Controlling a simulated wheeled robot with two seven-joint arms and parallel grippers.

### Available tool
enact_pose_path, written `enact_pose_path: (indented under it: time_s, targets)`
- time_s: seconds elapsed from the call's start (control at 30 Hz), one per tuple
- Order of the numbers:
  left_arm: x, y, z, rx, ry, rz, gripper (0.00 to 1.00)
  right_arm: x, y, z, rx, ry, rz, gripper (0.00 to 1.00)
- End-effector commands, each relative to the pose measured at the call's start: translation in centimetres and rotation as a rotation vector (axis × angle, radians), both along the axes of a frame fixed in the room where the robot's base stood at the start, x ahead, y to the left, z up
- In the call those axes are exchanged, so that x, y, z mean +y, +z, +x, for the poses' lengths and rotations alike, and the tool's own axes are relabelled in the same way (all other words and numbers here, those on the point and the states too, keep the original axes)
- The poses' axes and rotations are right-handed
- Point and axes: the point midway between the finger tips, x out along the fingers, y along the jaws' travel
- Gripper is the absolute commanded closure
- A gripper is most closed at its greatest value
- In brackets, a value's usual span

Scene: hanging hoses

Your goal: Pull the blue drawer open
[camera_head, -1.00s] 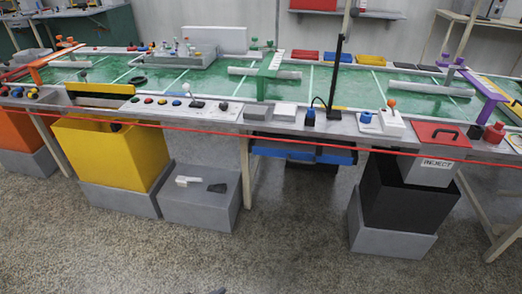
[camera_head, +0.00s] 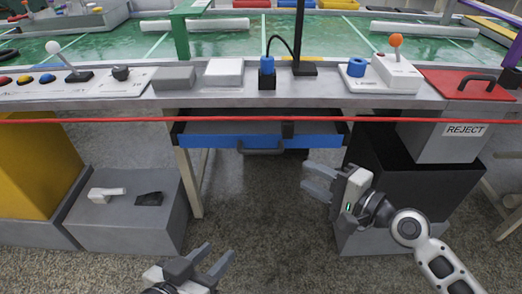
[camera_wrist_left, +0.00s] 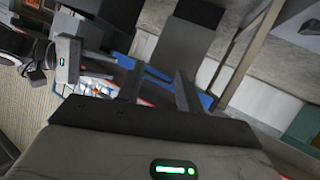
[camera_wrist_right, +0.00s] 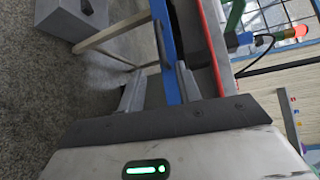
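The blue drawer (camera_head: 215,141) hangs under the table. Its dark bar handle (camera_head: 262,149) is at the middle of the front, and a grey surface shows above the blue front. My right gripper (camera_head: 304,177) is open and empty, below and right of the handle, pointing left. In the right wrist view, the drawer front (camera_wrist_right: 163,22) runs just beyond its fingers (camera_wrist_right: 161,72). My left gripper (camera_head: 218,254) is open and empty, low in front of the drawer, apart from it. In the left wrist view, its fingers (camera_wrist_left: 159,80) are spread, with blue partly visible behind them.
A red cord (camera_head: 120,120) runs along the table's front edge above the drawer. A black bin (camera_head: 375,165) on a grey block stands to the right. A grey box (camera_head: 125,222) with small items stands left, beside a table leg (camera_head: 188,180). The floor before the drawer is clear.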

Motion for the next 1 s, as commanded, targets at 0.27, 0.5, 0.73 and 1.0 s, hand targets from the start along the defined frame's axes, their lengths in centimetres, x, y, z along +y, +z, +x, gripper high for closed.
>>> enact_pose_path:
  time_s: [0.27,0.5,0.73,1.0]
  targets:
    - [-0.1,0.2,0.0,-0.013,-0.001,-0.006,0.64,3.9,-0.5,3.7,-0.004,0.001,0.002,0.66]
    - [-0.3,0.7,-0.1,-0.053,-0.004,-0.027,0.64,7.6,-1.4,7.2,-0.004,0.002,0.000,0.66]
    - [-0.5,1.2,-0.1,-0.084,-0.005,-0.062,0.64,9.9,-2.0,9.7,-0.003,0.000,-0.003,0.66]
    - [-0.7,1.2,-0.2,-0.078,-0.007,-0.085,0.64,10.8,-2.0,10.5,-0.002,0.000,-0.005,0.66]
